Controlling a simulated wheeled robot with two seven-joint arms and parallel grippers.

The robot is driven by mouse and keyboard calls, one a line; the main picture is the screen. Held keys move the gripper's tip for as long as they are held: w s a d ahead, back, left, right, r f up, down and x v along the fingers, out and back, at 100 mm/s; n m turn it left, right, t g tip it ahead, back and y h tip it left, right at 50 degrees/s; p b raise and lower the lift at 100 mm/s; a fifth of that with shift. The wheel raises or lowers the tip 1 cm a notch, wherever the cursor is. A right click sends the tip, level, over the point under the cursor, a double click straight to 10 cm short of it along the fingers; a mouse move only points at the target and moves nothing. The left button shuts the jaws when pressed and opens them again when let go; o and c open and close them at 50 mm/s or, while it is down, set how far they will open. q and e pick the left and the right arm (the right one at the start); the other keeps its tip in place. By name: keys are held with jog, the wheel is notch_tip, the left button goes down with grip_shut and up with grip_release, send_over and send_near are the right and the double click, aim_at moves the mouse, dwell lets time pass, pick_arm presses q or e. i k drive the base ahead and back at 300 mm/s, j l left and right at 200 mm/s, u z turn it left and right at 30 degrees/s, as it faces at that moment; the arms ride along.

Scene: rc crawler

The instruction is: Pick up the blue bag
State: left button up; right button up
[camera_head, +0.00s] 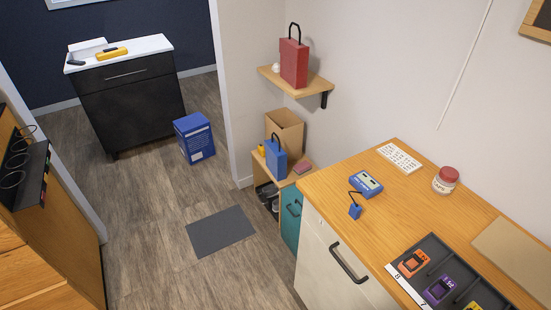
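The blue bag (277,161) has a dark handle loop on top. It stands upright on a low wooden cabinet (297,177) with a teal door, against the wall in the middle of the head view. A brown open cardboard box or paper bag (287,129) stands right behind it. Neither of my grippers is in view, so I cannot see whether they hold anything.
A red bag (294,64) stands on a wall shelf (315,82) above. A wooden-topped counter (400,210) fills the lower right. A blue box (194,138) and a dark mat (220,231) are on the floor. The floor left of the low cabinet is otherwise clear.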

aim_at(276, 157)
jog(key=i+j+z, duration=0.1)
jog(key=i+j, duration=0.7)
jog(key=i+j+z, duration=0.15)
jog(key=i+j, duration=0.7)
jog(key=i+j+z, duration=0.1)
jog(key=i+j, duration=0.7)
jog(key=j, duration=0.15)
